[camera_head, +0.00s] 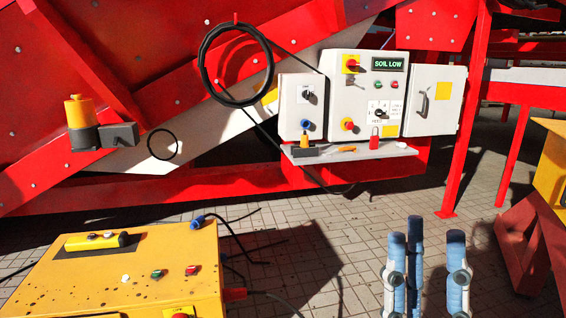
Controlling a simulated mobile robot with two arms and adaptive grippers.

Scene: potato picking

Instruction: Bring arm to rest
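My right gripper (432,240) stands at the bottom right of the head view with its blue-tipped fingers pointing up. The fingers are apart and nothing shows between them, so it is open and empty. It is over the paved floor, in front of the control panel and apart from it in the picture. The rest of my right arm is below the picture edge. My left gripper is not in view.
A yellow control box (120,270) stands at the lower left. A grey control panel (362,95) reading "SOIL LOW" is on the red machine (40,150), above a small shelf (350,153). Red legs and a yellow unit (552,165) are at right. Cables lie on the paving.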

